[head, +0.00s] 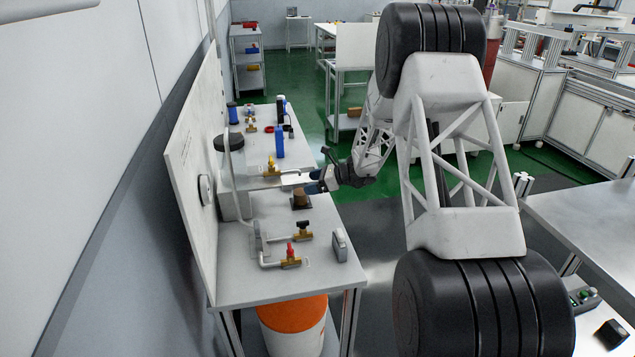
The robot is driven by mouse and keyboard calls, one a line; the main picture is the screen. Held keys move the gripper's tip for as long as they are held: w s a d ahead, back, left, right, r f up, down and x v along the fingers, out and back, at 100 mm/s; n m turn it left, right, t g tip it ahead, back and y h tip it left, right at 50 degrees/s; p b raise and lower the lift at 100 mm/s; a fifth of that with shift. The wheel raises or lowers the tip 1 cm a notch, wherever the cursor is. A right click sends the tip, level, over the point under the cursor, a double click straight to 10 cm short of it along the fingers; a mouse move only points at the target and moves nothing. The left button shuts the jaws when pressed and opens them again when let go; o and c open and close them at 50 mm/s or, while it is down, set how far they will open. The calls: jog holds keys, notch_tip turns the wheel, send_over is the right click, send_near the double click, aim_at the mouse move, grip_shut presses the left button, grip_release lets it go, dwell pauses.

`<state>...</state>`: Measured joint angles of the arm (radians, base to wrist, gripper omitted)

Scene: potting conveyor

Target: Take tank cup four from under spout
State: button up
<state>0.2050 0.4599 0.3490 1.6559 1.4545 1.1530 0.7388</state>
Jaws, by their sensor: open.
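My gripper (318,181) reaches in from the right over the bench's edge, at about the middle of the bench (235,285). It is open, its jaws small and partly blurred. A pale flat piece and a blue patch show at its tip; I cannot tell whether these are part of the gripper or a cup. A brown cup-like block (301,199) stands on a dark base just below and in front of the gripper. A brass tap with a yellow-orange handle (272,168) is to the gripper's left. No cup can be made out as number four.
A red-handled tap (290,258) and a black-handled tap (303,230) lie nearer on the bench, beside a small grey upright block (340,244). A blue bottle (280,142) stands farther back. A white back panel (192,180) bounds the left. An orange-topped bucket (292,316) is underneath.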

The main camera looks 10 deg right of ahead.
aim_at(294, 184)
jog(key=shift+x, duration=2.8)
jog(key=c, duration=1.1)
jog(key=shift+r, duration=0.55)
jog(key=shift+d, duration=0.25)
jog(key=shift+d, duration=3.55)
jog(key=shift+r, duration=3.9)
jog(key=shift+r, duration=0.1)
